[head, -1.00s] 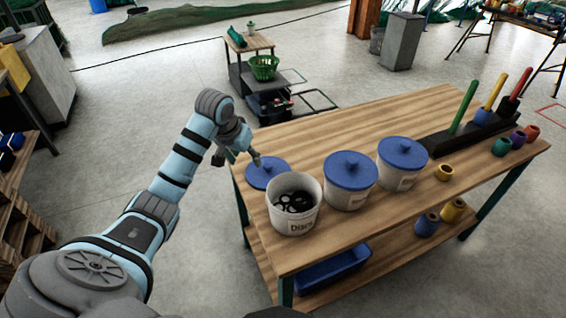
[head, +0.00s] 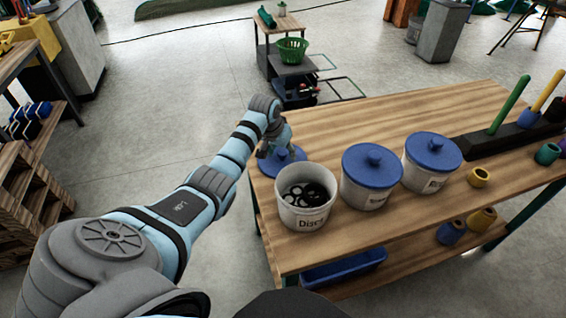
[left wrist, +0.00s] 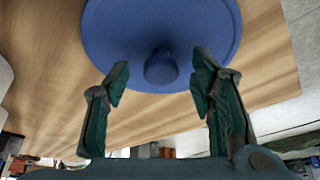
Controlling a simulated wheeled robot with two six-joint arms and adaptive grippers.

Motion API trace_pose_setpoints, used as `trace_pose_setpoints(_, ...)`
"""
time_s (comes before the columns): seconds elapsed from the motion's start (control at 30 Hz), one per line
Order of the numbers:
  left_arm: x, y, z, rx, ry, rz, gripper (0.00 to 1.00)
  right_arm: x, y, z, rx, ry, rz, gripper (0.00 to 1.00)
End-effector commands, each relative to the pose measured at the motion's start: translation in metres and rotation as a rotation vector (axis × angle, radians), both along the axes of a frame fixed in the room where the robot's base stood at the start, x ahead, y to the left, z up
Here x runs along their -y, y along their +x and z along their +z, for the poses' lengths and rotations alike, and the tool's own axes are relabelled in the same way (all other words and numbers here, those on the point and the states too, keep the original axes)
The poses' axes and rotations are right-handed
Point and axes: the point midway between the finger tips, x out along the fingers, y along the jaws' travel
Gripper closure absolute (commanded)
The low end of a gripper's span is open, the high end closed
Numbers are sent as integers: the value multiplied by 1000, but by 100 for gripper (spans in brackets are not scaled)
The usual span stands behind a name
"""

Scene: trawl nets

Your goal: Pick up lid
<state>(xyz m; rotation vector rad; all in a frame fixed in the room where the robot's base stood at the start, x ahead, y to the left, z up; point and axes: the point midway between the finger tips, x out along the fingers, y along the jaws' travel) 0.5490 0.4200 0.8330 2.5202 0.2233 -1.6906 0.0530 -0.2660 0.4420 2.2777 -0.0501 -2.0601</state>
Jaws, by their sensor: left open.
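The loose blue lid (head: 285,161) lies on the wooden table behind the open white bucket of discs (head: 305,205); my left gripper partly hides it in the head view. In the left wrist view the lid (left wrist: 190,30) fills the top, with its round knob (left wrist: 161,68) facing me. My left gripper (head: 272,150) is open at the lid; in the left wrist view its two fingers (left wrist: 160,82) stand on either side of the knob, with gaps to it. The gripper holds nothing. My right gripper is not in view.
Two white buckets with blue lids on (head: 372,170) (head: 431,158) stand right of the open bucket. A yellow ring (head: 479,177) and a dark rack with coloured pegs (head: 505,135) are farther right. The table's left edge is close to my arm.

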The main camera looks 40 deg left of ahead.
Motion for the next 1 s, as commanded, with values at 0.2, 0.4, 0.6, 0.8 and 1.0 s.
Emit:
trace_pose_setpoints(0.2,-1,2,-5,2,1,0,50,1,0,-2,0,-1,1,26)
trace_pose_setpoints(0.4,-1,2,-4,1,1,1,77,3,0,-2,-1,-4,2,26)
trace_pose_setpoints(0.6,-2,2,-4,1,2,2,92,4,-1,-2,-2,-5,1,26)
trace_pose_setpoints(0.8,-2,1,-3,1,2,2,93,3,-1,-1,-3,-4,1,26)
trace_pose_setpoints(1.0,-2,2,20,4,2,2,93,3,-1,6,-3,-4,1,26)
